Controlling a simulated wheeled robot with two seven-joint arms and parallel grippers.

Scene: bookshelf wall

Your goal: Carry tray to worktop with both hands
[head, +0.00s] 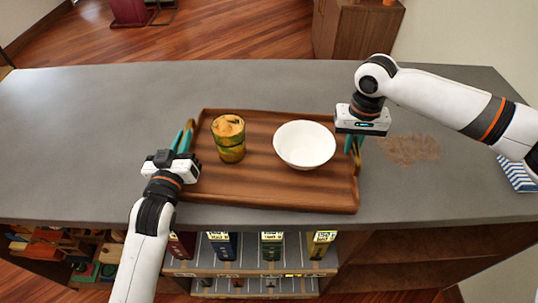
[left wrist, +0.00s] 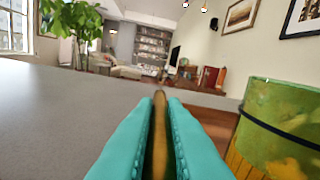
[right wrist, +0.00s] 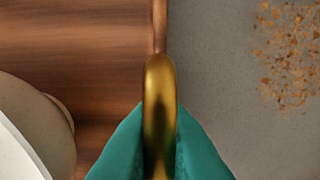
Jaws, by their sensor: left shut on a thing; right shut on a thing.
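The wooden tray (head: 270,190) is over the grey worktop (head: 70,130), near its front edge; I cannot tell whether it touches the surface. A green and orange cup (head: 230,140) stands on its left half and a white bowl (head: 304,145) on its right half, both upright. My left gripper (head: 182,142) is shut on the tray's left handle (left wrist: 160,140). My right gripper (head: 354,144) is shut on the tray's right brass handle (right wrist: 159,100). The cup also shows at the right of the left wrist view (left wrist: 280,130).
Brown crumbs (head: 410,149) lie on the worktop right of the tray. A blue-and-white striped item (head: 517,174) is at the right edge. Shelves with several boxes (head: 272,246) are below the front edge. The worktop's left part is clear.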

